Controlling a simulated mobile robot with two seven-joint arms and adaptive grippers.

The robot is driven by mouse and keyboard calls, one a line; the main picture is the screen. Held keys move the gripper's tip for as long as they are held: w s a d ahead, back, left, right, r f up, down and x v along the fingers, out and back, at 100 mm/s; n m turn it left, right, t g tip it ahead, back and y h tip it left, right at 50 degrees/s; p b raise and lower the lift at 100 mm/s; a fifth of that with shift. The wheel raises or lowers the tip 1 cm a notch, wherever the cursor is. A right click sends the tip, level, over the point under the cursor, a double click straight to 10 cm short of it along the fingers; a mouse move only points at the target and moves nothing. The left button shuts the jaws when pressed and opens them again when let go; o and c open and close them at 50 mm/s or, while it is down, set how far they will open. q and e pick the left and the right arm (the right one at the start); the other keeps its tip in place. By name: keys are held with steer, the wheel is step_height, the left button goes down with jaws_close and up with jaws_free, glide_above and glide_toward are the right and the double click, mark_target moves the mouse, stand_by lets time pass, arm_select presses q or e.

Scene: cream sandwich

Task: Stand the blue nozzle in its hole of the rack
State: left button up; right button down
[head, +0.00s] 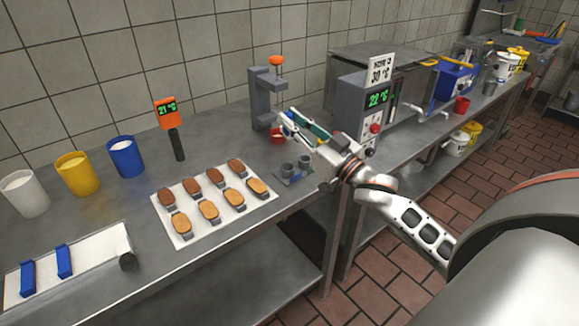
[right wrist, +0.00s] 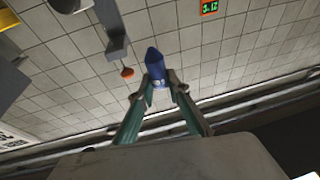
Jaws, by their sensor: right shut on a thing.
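My right gripper (head: 287,121) is in the air over the counter, in front of the grey stand. In the right wrist view my right gripper (right wrist: 158,83) is shut on the blue nozzle (right wrist: 155,63), whose tapered end points away from the fingers. In the head view the nozzle is too small and covered to make out clearly. What looks like the rack (head: 282,180), a low bluish base with two grey round parts, sits near the counter's front edge, below the gripper in the picture. I cannot tell which hole is the blue one. My left gripper is not in view.
A control box (head: 352,107) stands to the right. A tray (head: 185,238) of biscuits lies left of the rack.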

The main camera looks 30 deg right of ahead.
step_height(320, 180, down, 7)
steer(key=shift+f+b, duration=0.2)
steer(key=shift+b, duration=0.6)
steer(key=shift+f, duration=0.35)
step_height(320, 180, down, 4)
steer(key=shift+r+b, duration=0.25)
steer(key=shift+b, duration=0.35)
steer(key=shift+f, duration=0.35)
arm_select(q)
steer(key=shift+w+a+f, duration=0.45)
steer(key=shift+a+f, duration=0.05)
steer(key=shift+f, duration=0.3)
arm_select(e)
steer(key=shift+r, duration=0.1)
